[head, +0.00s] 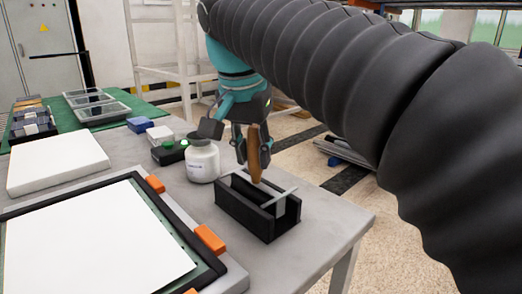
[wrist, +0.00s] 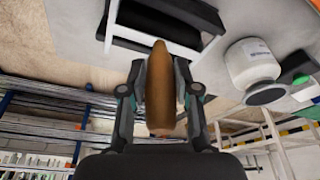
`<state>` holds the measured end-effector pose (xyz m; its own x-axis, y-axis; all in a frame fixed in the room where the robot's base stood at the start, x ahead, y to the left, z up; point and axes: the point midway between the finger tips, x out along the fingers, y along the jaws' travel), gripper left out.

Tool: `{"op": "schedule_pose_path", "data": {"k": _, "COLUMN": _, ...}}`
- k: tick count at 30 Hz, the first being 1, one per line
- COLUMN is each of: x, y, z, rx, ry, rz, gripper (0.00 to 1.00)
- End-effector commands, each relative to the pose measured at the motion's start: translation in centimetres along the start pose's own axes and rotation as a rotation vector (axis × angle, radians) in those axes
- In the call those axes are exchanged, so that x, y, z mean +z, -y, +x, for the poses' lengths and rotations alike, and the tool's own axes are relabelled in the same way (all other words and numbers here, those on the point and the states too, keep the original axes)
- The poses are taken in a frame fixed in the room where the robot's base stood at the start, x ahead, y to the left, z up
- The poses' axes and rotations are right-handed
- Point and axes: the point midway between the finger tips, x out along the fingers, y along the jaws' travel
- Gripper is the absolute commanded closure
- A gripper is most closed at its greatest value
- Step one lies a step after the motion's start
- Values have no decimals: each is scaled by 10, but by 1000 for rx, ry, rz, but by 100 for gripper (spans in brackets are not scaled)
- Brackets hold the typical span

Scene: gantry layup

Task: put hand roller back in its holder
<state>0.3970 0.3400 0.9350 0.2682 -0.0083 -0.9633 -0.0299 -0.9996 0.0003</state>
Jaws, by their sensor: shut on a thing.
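The hand roller has a brown wooden handle (head: 254,155) that stands nearly upright above the holder. My gripper (head: 247,150) is shut on this handle, which also shows between the fingers in the wrist view (wrist: 160,90). The holder is a black open box (head: 245,215) near the table's right edge. A pale bar (head: 280,198) lies across the holder's right part, below the handle. The roller's lower end is partly hidden by the box, and I cannot tell whether it rests in the box or hangs just above it.
A white jar (head: 202,162) stands just left of the holder, with a green-topped black item (head: 170,153) behind it. A framed white sheet (head: 95,245) with orange clamps (head: 209,238) fills the table's front left. A white block (head: 57,160) lies farther back. The table's right corner is bare.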

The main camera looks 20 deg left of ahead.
Motion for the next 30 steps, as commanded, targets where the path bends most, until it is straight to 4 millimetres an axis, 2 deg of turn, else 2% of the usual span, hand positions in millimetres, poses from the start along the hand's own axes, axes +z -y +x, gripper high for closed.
{"op": "schedule_pose_path", "data": {"k": 21, "x": 3, "y": 0, "z": 11, "rx": -1, "ry": -1, "rz": 1, "gripper": 97}}
{"op": "schedule_pose_path", "data": {"k": 22, "x": 3, "y": 0, "z": 10, "rx": -1, "ry": -1, "rz": 1, "gripper": 62}}
{"op": "schedule_pose_path", "data": {"k": 24, "x": 3, "y": 0, "z": 10, "rx": -1, "ry": -1, "rz": 1, "gripper": 44}}
{"op": "schedule_pose_path", "data": {"k": 25, "x": 3, "y": 0, "z": 10, "rx": -1, "ry": -1, "rz": 1, "gripper": 40}}
{"op": "schedule_pose_path", "data": {"k": 30, "x": 3, "y": 0, "z": 10, "rx": 0, "ry": 0, "rz": 1, "gripper": 40}}
